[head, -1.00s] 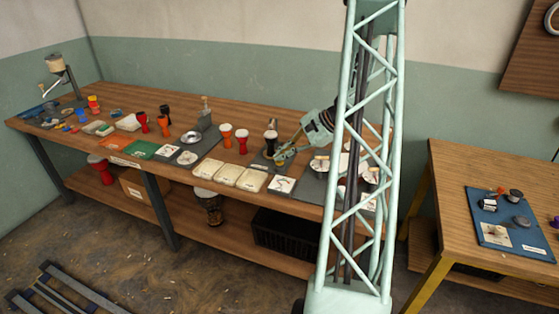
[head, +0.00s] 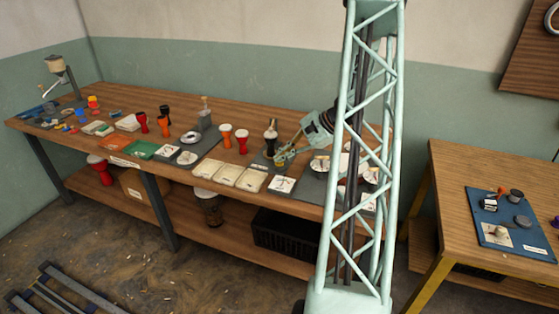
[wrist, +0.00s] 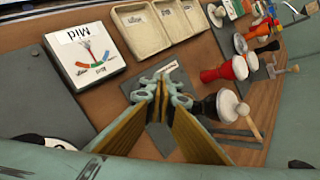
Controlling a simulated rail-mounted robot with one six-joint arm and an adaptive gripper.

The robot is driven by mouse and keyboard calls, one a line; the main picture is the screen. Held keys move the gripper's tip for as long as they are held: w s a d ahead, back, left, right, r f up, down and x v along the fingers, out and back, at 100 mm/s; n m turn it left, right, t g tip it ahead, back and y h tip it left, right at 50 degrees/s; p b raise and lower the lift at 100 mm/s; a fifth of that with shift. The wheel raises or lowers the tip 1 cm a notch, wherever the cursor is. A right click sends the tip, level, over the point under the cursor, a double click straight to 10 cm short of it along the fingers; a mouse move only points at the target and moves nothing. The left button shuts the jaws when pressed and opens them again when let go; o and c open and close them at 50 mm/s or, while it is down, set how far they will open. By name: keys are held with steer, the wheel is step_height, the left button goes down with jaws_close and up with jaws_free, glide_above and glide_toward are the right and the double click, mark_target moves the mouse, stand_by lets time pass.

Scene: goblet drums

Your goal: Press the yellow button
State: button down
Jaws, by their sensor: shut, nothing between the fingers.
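I cannot pick out a yellow button for sure in either view. My gripper (head: 280,160) is over the front part of the long bench, beside a dark goblet drum. A small yellowish patch shows at its fingertips, but I cannot tell whether it is a button or part of the fingers. In the wrist view my gripper (wrist: 158,92) has its fingertips together with nothing between them. The fingers hide the bench below them. A small label plate (wrist: 155,80) lies just beyond the tips.
A white "Mid" dial block (wrist: 85,52) stands left of my gripper. Cream trays (wrist: 142,30) lie beyond it. The dark drum with a white top (wrist: 225,106) and a red drum (wrist: 225,70) stand to the right. A side table (head: 455,185) is at the far right.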

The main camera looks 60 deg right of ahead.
steer(key=shift+r, duration=0.15)
steer(key=shift+r+p, duration=0.6)
steer(key=shift+r, duration=0.8)
steer(key=shift+r+p, duration=1.1)
steer(key=shift+r, duration=1.25)
